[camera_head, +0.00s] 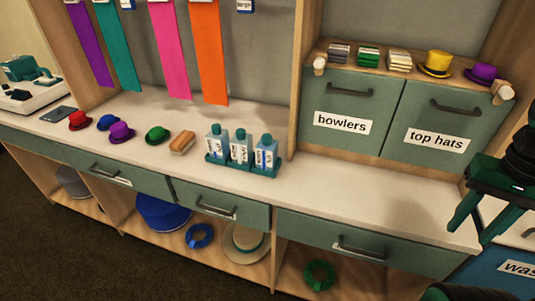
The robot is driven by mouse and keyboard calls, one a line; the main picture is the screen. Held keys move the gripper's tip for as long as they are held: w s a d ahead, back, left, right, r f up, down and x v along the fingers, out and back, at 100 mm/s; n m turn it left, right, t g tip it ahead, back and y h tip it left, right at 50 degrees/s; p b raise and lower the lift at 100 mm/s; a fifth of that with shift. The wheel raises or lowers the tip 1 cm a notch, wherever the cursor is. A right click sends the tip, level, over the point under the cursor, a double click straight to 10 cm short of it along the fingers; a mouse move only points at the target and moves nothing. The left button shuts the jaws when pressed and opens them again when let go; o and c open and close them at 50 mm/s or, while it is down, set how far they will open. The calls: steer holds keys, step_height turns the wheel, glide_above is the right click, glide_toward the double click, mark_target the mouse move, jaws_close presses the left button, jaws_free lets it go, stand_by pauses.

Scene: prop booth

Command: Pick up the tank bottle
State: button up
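Three small bottles with blue-teal bodies and white labels stand upright in a teal tray (222,163) on the white counter: a left bottle (216,143), a middle bottle (239,148) and a right bottle (265,153). Their label text is too small to read, so I cannot tell which is the tank bottle. My gripper (469,232) is at the right edge, its dark green fingers spread apart and pointing down. It is open, with nothing visible between the fingers, well to the right of the bottles.
Green cabinets labelled bowlers (342,122) and top hats (437,139) stand behind. The counter (350,190) right of the tray is clear. Ribbons hang behind.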

steer(key=shift+o, duration=1.1)
steer(key=shift+s+r, duration=0.2)
steer(key=shift+s, duration=0.1)
steer(key=m+t+y, duration=0.4)
steer(key=m+y, duration=0.7)
steer(key=m, duration=0.5)
glide_toward(272, 143)
steer(key=x, duration=0.9)
steer(key=shift+a+f, duration=0.15)
steer(key=shift+a, duration=0.2)
steer(key=c, duration=1.3)
steer(key=shift+c, duration=0.2)
